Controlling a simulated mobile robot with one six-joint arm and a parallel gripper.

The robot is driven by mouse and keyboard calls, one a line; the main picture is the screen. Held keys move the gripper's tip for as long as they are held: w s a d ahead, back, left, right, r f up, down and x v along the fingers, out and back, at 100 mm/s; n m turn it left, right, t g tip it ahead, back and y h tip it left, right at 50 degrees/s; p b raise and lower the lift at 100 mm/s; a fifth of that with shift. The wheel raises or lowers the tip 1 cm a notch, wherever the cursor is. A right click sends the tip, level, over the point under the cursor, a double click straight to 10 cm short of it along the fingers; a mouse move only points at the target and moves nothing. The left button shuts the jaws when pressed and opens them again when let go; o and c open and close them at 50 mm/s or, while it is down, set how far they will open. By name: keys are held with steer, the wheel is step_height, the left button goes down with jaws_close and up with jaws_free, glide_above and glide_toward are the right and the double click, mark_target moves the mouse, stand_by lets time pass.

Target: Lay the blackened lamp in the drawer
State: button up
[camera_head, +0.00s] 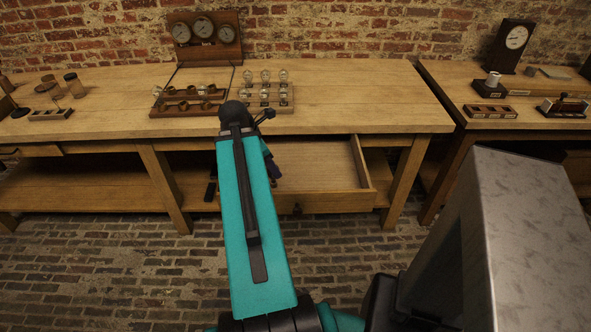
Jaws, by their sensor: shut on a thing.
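The open drawer (345,200) juts out from under the middle workbench, and its visible floor is bare wood. My teal arm reaches up across its left part. The dark end of my arm, with my gripper (275,172), shows only in part beside the teal link, over the left part of the drawer. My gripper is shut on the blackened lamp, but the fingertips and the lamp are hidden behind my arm. I cannot tell how high it is above the drawer floor.
A wooden rack (287,104) with several clear lamps stands on the bench behind my arm, beside a darker tray (170,112). A gauge panel (203,50) stands at the back. The bench top (370,100) right of the rack is clear. A second bench (450,90) stands right.

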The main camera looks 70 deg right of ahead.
steer(key=shift+s+d+f, duration=0.1)
steer(key=shift+s+d, duration=0.05)
steer(key=shift+s, duration=0.25)
steer(key=s+d+f+p, duration=0.1)
steer(key=d+p, duration=0.1)
steer(key=d, duration=1.4)
steer(key=shift+f, duration=0.25)
steer(key=shift+s, duration=0.1)
steer(key=shift+f, duration=1.75)
steer(key=shift+f, duration=0.15)
